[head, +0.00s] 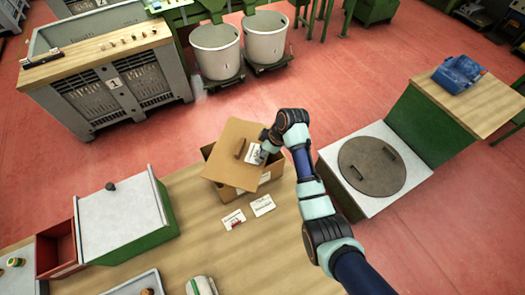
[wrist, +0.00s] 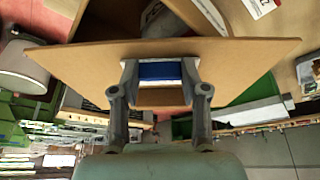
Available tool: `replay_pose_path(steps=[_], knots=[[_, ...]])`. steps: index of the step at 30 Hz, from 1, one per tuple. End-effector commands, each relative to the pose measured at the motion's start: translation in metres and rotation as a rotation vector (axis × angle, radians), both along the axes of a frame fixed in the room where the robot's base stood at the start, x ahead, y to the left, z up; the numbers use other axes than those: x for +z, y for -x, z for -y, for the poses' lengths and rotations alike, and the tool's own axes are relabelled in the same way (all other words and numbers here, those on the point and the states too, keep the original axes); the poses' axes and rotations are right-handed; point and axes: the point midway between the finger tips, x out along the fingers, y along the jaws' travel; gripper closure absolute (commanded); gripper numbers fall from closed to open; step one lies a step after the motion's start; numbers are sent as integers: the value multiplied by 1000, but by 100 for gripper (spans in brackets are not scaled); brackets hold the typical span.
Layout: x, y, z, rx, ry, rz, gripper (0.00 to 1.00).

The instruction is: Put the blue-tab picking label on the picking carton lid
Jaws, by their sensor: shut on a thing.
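My gripper (head: 262,150) is at the right part of the picking carton lid (head: 232,170), a brown board lying askew over an open cardboard carton (head: 270,175). The gripper is shut on the blue-tab picking label (head: 254,155), whose white printed face shows in the head view. In the wrist view, the blue tab (wrist: 160,71) sits between the fingertips, in front of the lid (wrist: 80,62). I cannot tell whether the label touches the lid. A brown handle (head: 240,148) stands on the lid beside the label.
A red-marked label (head: 232,219) and another white label (head: 262,205) lie on the wooden table (head: 210,240) in front of the carton. A white-topped green box (head: 125,215) stands left. A round-lidded white unit (head: 372,165) is right.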

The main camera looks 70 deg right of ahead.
Motion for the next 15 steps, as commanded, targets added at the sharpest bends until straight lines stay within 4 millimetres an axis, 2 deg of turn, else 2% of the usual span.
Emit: replay_pose_path(steps=[3,4,8,15], knots=[[-4,0,0,0,0,0,71],[-3,0,0,0,0,0,50],[-2,0,0,0,0,0,30],[-2,0,0,0,0,0,30]])
